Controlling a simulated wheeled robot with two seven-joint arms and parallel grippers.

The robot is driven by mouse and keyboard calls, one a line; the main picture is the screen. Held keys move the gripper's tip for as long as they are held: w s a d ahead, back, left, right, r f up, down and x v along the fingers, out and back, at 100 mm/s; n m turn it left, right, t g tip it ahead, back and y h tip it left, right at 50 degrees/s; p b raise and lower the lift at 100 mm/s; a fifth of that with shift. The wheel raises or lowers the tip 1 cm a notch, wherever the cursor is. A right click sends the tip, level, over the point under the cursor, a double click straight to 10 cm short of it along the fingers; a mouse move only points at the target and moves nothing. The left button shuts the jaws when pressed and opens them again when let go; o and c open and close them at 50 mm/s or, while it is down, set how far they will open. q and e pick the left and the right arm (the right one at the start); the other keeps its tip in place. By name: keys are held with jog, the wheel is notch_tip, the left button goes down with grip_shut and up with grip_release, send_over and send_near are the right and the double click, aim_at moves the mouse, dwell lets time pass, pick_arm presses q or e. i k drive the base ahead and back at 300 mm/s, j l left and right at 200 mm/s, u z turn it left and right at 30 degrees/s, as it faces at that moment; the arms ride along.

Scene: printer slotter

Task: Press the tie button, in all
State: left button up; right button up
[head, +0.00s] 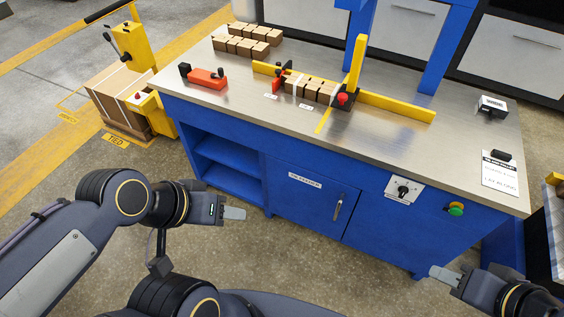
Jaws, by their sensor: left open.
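No button carries a readable "tie" label, so I cannot tell which one is the tie button. A red button (343,98) sits on the black block at the end of a row of brown blocks (310,89) on the bench. My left gripper (236,213) is open and empty in front of the cabinet, apart from every button. My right gripper (443,273) is low at right, below the green button; its jaw opening is unclear.
The steel-topped bench (400,135) holds an orange tool (207,78), a yellow rail (398,106) and more brown blocks (247,41). A dark knob (402,190) is on the front. Yellow equipment and a strapped carton (112,98) stand left by a "TIED" floor label (116,140).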

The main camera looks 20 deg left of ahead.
aim_at(456, 210)
jog(key=k+j+u, duration=0.15)
jog(key=k, duration=0.4)
jog(key=k+j+u, duration=0.1)
jog(key=k+j, duration=0.15)
jog(key=k, duration=0.25)
